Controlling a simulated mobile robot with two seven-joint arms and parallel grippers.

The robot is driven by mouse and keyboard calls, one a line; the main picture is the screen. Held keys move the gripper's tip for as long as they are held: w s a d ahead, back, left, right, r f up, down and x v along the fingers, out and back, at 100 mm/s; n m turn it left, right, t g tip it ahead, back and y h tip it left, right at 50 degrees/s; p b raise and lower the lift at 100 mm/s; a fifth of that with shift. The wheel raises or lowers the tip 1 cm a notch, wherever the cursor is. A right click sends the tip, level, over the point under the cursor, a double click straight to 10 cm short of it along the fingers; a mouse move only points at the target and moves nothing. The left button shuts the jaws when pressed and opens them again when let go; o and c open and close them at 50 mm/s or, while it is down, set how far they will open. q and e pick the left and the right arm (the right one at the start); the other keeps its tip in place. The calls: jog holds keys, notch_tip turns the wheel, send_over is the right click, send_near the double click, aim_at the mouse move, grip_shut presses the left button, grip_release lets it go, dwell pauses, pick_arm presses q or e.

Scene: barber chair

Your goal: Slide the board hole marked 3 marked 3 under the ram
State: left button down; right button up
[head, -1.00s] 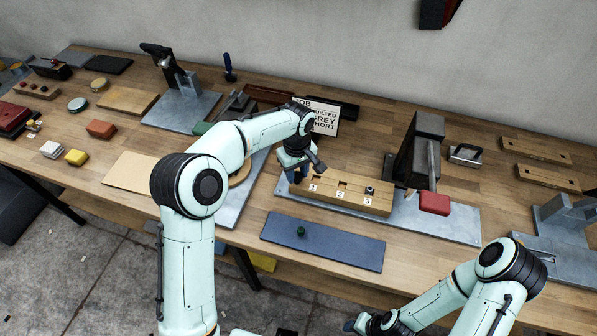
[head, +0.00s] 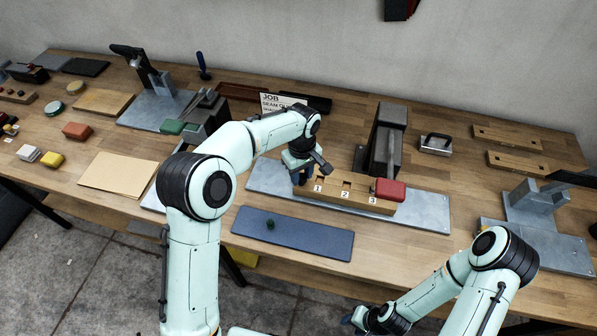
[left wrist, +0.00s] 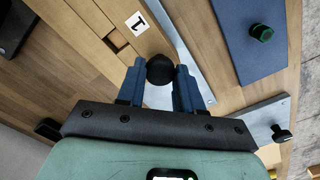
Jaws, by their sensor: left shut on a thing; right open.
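The wooden board (head: 352,199) lies on a grey base plate (head: 428,213), with sockets labelled 1, 2 and 3 from left to right. The label 3 (head: 372,200) is just left of and below the red-ended lever (head: 390,190) of the black press (head: 386,140). The lever covers the socket at 3, and the ram is hidden. My left gripper (head: 303,176) is at the board's left end. In the left wrist view its blue fingers (left wrist: 160,75) are shut on a round black knob (left wrist: 160,69) beside label 1. My right gripper (head: 352,318) is open, low in front of the table.
A blue mat (head: 300,238) with a green piece (head: 270,225) lies in front of the plate. A job card (head: 278,103) stands behind my left arm. A metal block with a handle (head: 436,144) and wooden strips (head: 508,138) lie to the right.

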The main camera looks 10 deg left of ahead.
pick_arm(q)
jog(key=c, duration=0.7)
grip_release()
jog(key=shift+c, duration=0.2)
jog(key=shift+r, duration=0.1)
notch_tip(320, 180, up, 13)
jog(key=p, duration=0.1)
jog(key=shift+p, duration=0.3)
pick_arm(e)
jog(key=w+r, duration=0.2)
jog(key=shift+w+r, duration=0.1)
jog(key=shift+w, duration=0.2)
